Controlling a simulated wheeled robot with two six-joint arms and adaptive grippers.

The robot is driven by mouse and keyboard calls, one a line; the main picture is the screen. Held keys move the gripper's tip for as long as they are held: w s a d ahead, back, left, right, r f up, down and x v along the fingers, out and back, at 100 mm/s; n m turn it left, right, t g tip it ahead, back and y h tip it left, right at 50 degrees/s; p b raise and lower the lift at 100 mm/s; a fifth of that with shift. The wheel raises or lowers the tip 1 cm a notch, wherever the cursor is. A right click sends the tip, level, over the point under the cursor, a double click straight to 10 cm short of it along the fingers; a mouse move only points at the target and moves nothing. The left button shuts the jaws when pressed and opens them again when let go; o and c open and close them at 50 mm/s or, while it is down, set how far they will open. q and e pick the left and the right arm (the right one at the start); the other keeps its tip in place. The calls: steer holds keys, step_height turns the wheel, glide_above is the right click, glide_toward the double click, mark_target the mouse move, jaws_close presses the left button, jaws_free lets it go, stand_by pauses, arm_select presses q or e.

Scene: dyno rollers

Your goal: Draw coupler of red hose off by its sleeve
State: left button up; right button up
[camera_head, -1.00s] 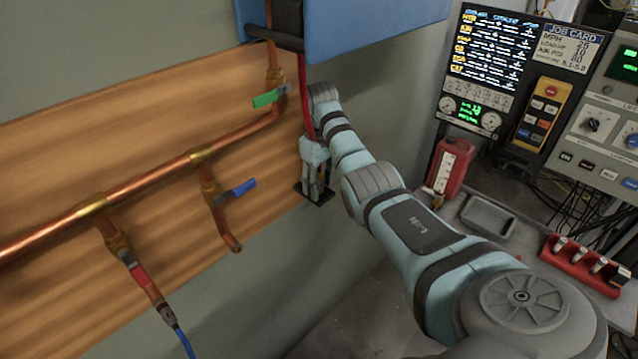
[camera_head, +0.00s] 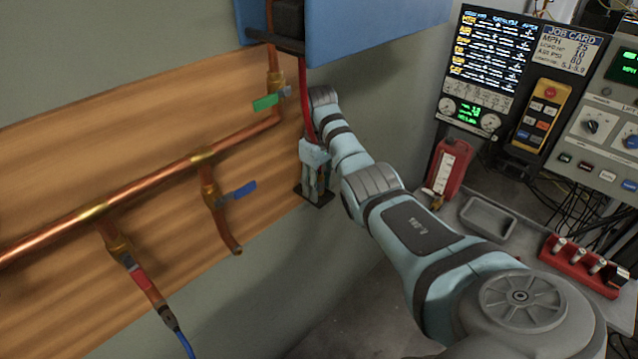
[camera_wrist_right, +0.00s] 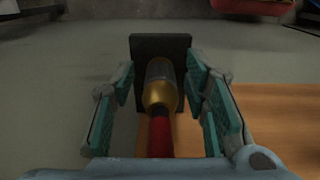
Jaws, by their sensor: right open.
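The red hose (camera_head: 306,102) hangs down from under the blue box and runs to my right gripper (camera_head: 317,182). In the right wrist view the red hose (camera_wrist_right: 160,138) ends in a brass coupler (camera_wrist_right: 161,88) with a greyish far end. The coupler stands against a dark square plate (camera_wrist_right: 178,46). My right gripper (camera_wrist_right: 165,104) is open, with one teal-padded finger on each side of the coupler and a gap on both sides. In the head view the gripper hides most of the coupler, above the dark plate (camera_head: 314,196). My left gripper is not in view.
A copper pipe (camera_head: 150,182) with a green-handled valve (camera_head: 266,102) and a blue-handled valve (camera_head: 243,190) runs along the wooden board. A blue hose (camera_head: 184,344) hangs lower left. A blue box (camera_head: 365,30) overhangs above my right gripper. A control console and grey tray (camera_head: 487,217) stand right.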

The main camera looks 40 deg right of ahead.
mark_target(319, 173)
steer(key=shift+c, duration=0.4)
jaws_close()
steer(key=shift+r, duration=0.15)
steer(key=shift+r, duration=2.85)
